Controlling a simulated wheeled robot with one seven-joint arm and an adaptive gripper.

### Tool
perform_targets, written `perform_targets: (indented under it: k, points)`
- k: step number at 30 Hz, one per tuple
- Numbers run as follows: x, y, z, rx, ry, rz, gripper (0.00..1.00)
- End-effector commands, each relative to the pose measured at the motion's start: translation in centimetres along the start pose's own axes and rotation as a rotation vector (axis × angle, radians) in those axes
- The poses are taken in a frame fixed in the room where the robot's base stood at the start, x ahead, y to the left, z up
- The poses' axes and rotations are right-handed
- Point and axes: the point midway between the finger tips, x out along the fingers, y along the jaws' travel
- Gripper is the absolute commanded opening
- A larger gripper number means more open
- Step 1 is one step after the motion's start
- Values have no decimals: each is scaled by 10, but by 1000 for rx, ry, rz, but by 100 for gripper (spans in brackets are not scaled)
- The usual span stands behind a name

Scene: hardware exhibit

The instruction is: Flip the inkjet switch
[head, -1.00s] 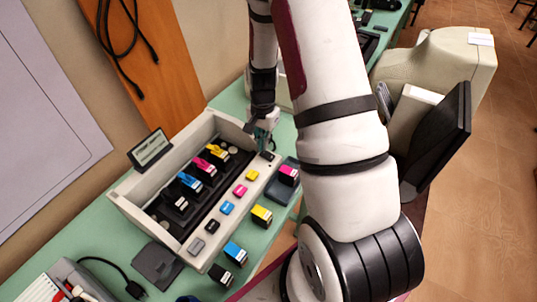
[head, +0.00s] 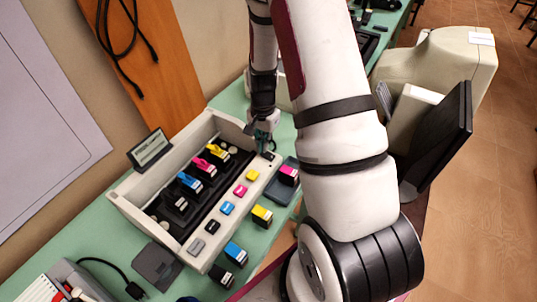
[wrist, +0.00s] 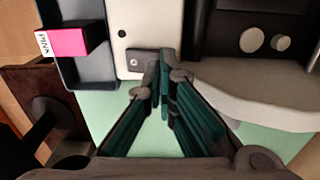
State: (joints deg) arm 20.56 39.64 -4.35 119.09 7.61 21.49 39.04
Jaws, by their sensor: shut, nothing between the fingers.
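The beige inkjet printer (head: 185,265) stands on the green table with its cover open. A small dark switch plate (head: 268,156) sits at the right end of its front panel. In the wrist view, the plate shows as a grey rectangle with a small light dot (wrist: 136,62). My gripper (head: 262,150) is above that end of the panel, fingers pointing down.
Several coloured buttons (head: 240,190) line the panel. A dark tray (head: 283,172) holding a pink cartridge (head: 289,174) lies close beside the switch end. Loose cartridges (head: 262,214) stand in front. A small sign (head: 150,148) stands behind the printer.

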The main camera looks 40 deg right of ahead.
Motion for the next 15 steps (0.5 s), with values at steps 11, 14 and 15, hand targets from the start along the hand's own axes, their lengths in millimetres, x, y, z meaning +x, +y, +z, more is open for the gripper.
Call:
perform_targets:
  k: [11, 14, 15]
  points:
    - [6, 0, 0, 0, -1, 0, 0]
    - [7, 0, 0, 0, -1, 1, 0]
    - [7, 0, 0, 0, -1, 1, 0]
